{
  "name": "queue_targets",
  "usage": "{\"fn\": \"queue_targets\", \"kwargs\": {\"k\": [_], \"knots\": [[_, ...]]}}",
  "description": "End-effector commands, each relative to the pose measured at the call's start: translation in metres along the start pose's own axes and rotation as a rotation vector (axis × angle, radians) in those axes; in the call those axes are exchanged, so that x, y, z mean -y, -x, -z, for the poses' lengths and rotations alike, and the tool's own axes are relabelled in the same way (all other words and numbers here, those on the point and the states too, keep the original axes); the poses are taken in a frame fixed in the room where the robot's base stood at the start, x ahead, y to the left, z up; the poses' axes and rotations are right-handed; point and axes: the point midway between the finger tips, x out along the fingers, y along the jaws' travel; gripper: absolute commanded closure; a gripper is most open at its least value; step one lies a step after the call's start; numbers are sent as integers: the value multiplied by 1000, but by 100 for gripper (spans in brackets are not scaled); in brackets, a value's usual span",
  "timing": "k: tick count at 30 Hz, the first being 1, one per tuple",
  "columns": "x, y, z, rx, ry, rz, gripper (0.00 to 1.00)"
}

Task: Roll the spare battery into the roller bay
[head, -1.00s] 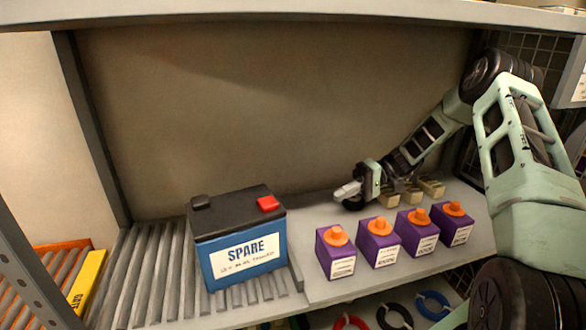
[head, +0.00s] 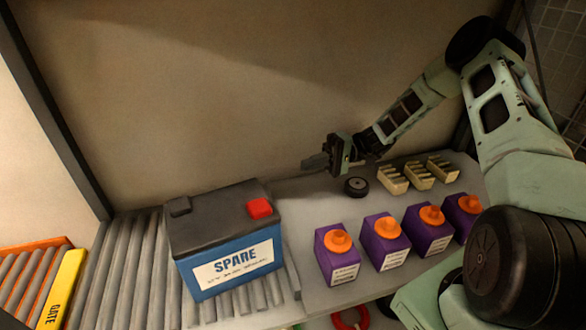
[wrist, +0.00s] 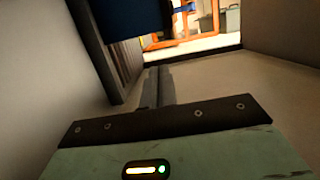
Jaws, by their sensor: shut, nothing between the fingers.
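The spare battery (head: 225,240), blue with a black lid, a red terminal cap and a SPARE label, stands upright on grey rollers (head: 125,275). Part of its blue side shows at the top of the wrist view (wrist: 130,18). An orange-framed roller section (head: 30,262), which may be the roller bay, lies to the left. A yellow bar marked GATE (head: 62,290) stands between it and the grey rollers. My gripper (head: 312,163) is shut and empty, above the shelf, right of and behind the battery. It appears apart from the battery. Its fingers also show in the wrist view (wrist: 158,85).
Several purple bottles with orange caps (head: 385,240) stand in a row right of the battery. Behind them are a small black roll (head: 356,186) and beige slotted blocks (head: 420,176). The back wall (head: 200,100) is close behind my gripper.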

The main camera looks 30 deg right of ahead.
Motion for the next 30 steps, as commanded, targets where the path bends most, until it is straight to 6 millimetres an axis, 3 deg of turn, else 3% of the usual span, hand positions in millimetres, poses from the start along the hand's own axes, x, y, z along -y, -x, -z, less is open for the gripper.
{"fn": "queue_targets", "kwargs": {"k": [14,21,30], "knots": [[0,-94,-1,5,-1,0,100],[0,-114,-24,2,-2,-1,100],[0,-118,-29,1,0,-1,100]]}}
